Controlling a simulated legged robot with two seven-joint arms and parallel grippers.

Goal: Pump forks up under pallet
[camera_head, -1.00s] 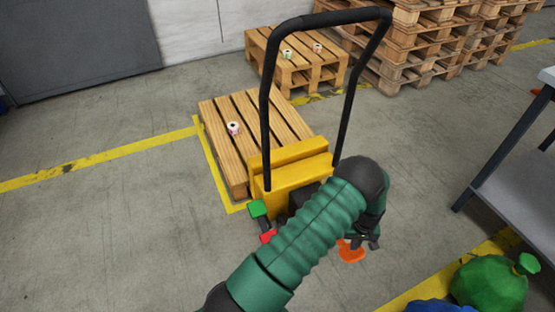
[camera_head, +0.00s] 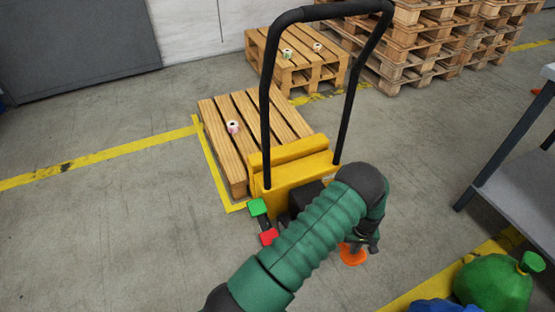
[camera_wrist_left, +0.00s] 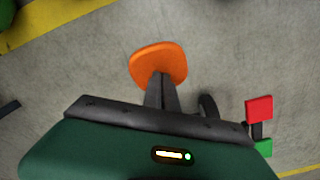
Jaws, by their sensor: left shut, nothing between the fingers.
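A yellow pallet truck (camera_head: 290,174) with a tall black handle (camera_head: 348,95) stands at the near end of a wooden pallet (camera_head: 243,127). Its forks are hidden. Beside its base are an orange pedal (camera_head: 352,254), a green pedal (camera_head: 257,207) and a red pedal (camera_head: 269,237). My left gripper (camera_head: 361,246) is shut and empty, pointing down at the orange pedal. In the left wrist view the shut fingertips (camera_wrist_left: 160,80) overlap the near edge of the orange pedal (camera_wrist_left: 158,60); I cannot tell whether they touch. My right gripper is out of view.
A small label roll (camera_head: 233,127) sits on the pallet. Another pallet stack (camera_head: 300,65) and taller stacks (camera_head: 425,45) stand behind. A grey table (camera_head: 515,180) is at right, with a green bag (camera_head: 492,285) at lower right. The floor at left is clear.

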